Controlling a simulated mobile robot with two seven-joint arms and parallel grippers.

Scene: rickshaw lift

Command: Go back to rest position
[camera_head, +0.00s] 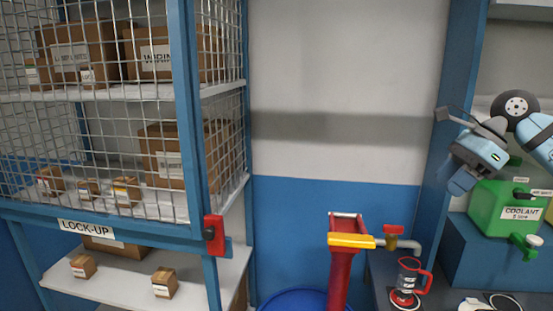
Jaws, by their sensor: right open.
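My right gripper (458,118) is raised at the right side of the head view, in front of the blue post and the shelf with the green container. Its jaws point left and are apart, with nothing between them. My right arm comes in from the right edge. My left gripper and left arm are out of the picture.
A wire-mesh lock-up cage (110,110) with cardboard boxes fills the left. A green coolant container (500,208) stands below my right gripper. The middle wall area is clear.

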